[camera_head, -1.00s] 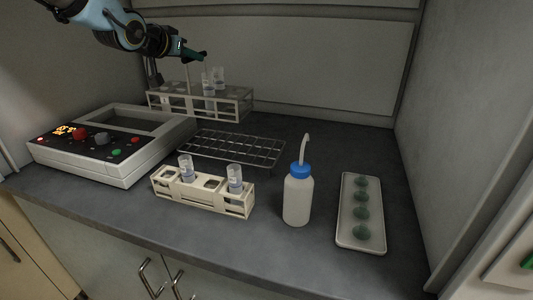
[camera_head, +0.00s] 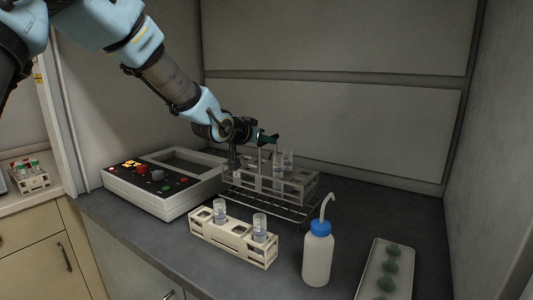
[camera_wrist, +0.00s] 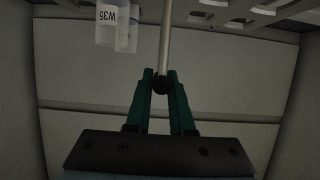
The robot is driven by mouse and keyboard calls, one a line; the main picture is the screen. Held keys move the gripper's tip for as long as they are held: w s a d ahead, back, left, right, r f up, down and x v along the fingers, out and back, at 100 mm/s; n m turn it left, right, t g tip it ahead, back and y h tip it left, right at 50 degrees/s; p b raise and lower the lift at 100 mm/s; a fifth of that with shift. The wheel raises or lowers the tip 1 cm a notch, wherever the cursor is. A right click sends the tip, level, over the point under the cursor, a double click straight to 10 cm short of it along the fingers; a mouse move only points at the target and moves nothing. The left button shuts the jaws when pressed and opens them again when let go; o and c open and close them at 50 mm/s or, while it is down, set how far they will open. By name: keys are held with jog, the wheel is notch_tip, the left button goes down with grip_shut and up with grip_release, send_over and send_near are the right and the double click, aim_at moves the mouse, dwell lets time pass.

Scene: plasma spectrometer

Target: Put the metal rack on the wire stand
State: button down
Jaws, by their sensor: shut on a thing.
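The metal rack (camera_head: 298,190) is a pale open frame with an upright rod and several vials in it. My gripper (camera_head: 272,138) is shut on the top of the rod (camera_wrist: 165,40), with green fingers (camera_wrist: 160,84) on either side of its dark knob. The rack is upright over the wire stand (camera_head: 296,216), a low dark wire grid that shows under the rack's front and right edges. I cannot tell if the rack touches the stand. A vial (camera_wrist: 117,28) marked W35 shows beside the rod in the wrist view.
A second pale rack (camera_head: 232,240) with two vials stands in front. A control box (camera_head: 165,183) is close on the left. A white bottle (camera_head: 317,258) with a blue cap and a tray (camera_head: 372,285) stand at right. Counter is free at back right.

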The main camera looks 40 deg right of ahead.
aim_at(265, 169)
jog(key=shift+f, duration=1.6)
jog(key=shift+f, duration=0.15)
jog(key=c, duration=0.8)
grip_release()
jog(key=shift+a, duration=0.1)
jog(key=shift+b+v, duration=0.5)
jog(key=shift+v, duration=5.5)
